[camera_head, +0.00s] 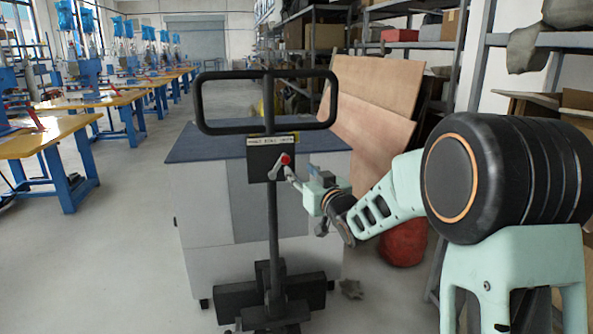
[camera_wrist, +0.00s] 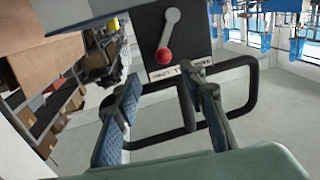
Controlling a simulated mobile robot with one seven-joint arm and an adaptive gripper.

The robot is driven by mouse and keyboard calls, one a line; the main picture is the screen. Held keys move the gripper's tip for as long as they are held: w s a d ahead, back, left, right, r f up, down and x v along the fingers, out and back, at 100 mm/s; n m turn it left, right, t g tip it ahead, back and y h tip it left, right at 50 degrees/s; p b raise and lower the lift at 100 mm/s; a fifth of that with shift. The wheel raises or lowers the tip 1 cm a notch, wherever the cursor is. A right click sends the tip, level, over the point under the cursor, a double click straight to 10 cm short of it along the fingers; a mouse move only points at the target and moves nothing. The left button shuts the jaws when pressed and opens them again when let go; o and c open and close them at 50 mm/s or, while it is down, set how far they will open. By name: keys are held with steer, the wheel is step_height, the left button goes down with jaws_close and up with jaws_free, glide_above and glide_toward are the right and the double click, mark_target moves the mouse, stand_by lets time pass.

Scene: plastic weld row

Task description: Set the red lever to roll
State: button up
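The red lever is a grey arm with a red ball knob (camera_head: 285,159), mounted on a dark control box (camera_head: 262,163) on a black post. It points up and slightly right in the head view. In the wrist view, which is turned over, the red knob (camera_wrist: 163,56) hangs below its pivot. A pale label strip on the box is too small to read surely. My gripper (camera_head: 291,173) is close to the lever, at its right. In the wrist view my gripper (camera_wrist: 164,80) is open, its fingers either side of the knob's line, with no contact visible.
A black loop handle (camera_head: 267,130) rises above the box. A white cabinet with a dark blue top (camera_head: 200,145) stands behind the post. Shelves, leaning boards (camera_head: 365,120) and a red sack (camera_head: 403,243) are at the right. Open floor lies left.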

mark_target(287, 162)
steer(key=x, duration=1.1)
steer(key=shift+s+a+f+b, duration=0.1)
steer(key=shift+s+a+b, duration=0.05)
steer(key=shift+a+b, duration=0.2)
steer(key=shift+c, duration=0.4)
jaws_close()
